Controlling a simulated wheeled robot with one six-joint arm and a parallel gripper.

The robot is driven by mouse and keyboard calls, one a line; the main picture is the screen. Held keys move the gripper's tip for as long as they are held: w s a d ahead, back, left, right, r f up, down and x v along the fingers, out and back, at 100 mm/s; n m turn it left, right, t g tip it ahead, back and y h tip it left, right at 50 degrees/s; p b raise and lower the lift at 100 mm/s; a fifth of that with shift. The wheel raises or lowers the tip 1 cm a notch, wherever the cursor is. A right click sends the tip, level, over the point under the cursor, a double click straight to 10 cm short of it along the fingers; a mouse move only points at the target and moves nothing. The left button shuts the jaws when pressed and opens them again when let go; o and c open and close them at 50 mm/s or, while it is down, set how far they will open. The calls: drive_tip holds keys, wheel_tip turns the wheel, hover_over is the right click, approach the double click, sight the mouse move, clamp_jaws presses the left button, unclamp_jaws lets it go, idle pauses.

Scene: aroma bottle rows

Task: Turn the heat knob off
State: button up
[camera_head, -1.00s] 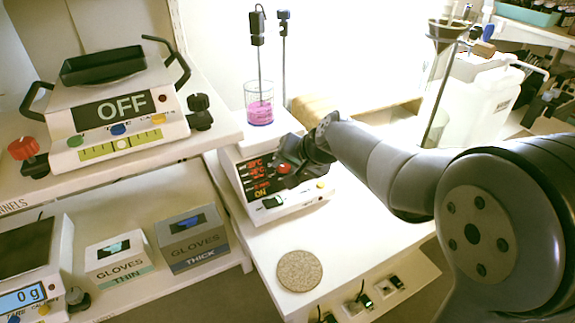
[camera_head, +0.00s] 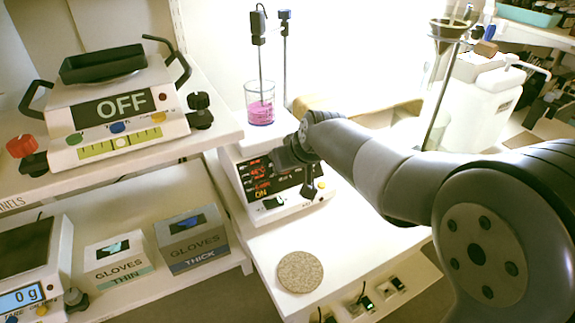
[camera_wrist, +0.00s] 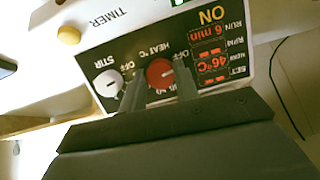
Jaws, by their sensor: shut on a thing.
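The white hotplate stirrer (camera_head: 262,208) stands on the bench, its dark panel facing front. In the wrist view its panel (camera_wrist: 196,107) is upside down, with the red heat knob (camera_wrist: 160,73) beside the words "HEAT °C" and "OFF". My gripper (camera_wrist: 160,84) has one finger on each side of the red knob and is shut on it. In the head view my gripper (camera_head: 285,158) covers the red knob. The display shows 46°C, 6 min and ON. The knob's exact pointer angle cannot be told.
A round cork mat (camera_head: 300,272) lies in front. A shelf (camera_head: 215,133) is at left.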

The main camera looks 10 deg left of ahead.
idle(0.4)
drive_tip(key=o, duration=1)
drive_tip(key=shift+c, duration=0.2)
drive_tip(key=p+v, duration=0.2)
drive_tip(key=v, duration=0.8)
drive_tip(key=shift+s+r, duration=0.15)
drive_tip(key=shift+r, duration=0.2)
drive_tip(key=shift+d, duration=0.15)
drive_tip(key=b+x, duration=0.2)
drive_tip(key=x, duration=0.8)
drive_tip(key=shift+f, duration=0.35)
drive_tip(key=shift+w, duration=0.2)
